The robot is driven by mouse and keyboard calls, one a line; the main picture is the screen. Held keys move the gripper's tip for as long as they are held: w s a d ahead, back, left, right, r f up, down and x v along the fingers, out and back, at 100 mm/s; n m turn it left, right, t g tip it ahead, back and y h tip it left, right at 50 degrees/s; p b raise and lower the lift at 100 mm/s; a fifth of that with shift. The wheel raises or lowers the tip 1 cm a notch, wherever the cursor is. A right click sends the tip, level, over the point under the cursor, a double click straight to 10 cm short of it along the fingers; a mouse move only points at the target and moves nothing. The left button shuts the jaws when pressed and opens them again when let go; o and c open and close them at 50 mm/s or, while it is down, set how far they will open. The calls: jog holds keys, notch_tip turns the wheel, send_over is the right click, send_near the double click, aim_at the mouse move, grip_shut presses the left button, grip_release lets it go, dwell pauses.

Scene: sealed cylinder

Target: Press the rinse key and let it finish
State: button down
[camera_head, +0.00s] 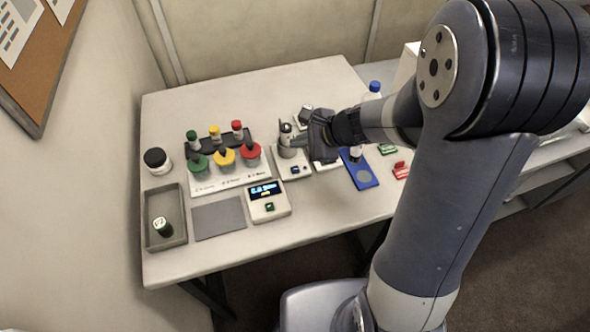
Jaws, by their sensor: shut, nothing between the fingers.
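My gripper (299,142) is at the end of my arm, which reaches in from the right. Its fingers are shut with nothing between them and point left, over a small white station. This station (305,172) stands behind and right of the display unit and carries a grey cylinder (287,151). A small dark blue key (295,170) is on the station's front, below and in front of the fingers. I cannot read a rinse label on it. Whether the fingertips touch the cylinder is too small to tell.
A display unit (283,211) with a small green key stands in front. Left are a rack of red, yellow and green capped containers (225,157), a grey mat (218,217), a grey tray (151,218) holding a dark vial, and a black-lidded jar (157,161).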

aim_at(299, 171)
notch_tip(299, 171, down, 8)
jog(key=b, duration=0.6)
jog(key=shift+r, duration=0.2)
dwell(1.5)
jog(key=shift+f+b, duration=0.4)
jog(key=shift+b, duration=0.25)
jog(key=shift+f+b, duration=0.4)
dwell(0.4)
jog(key=shift+r, duration=0.1)
jog(key=shift+r+p, duration=0.6)
jog(key=shift+r, duration=0.1)
jog(key=shift+r+p, duration=2.05)
jog(key=shift+r, duration=0.5)
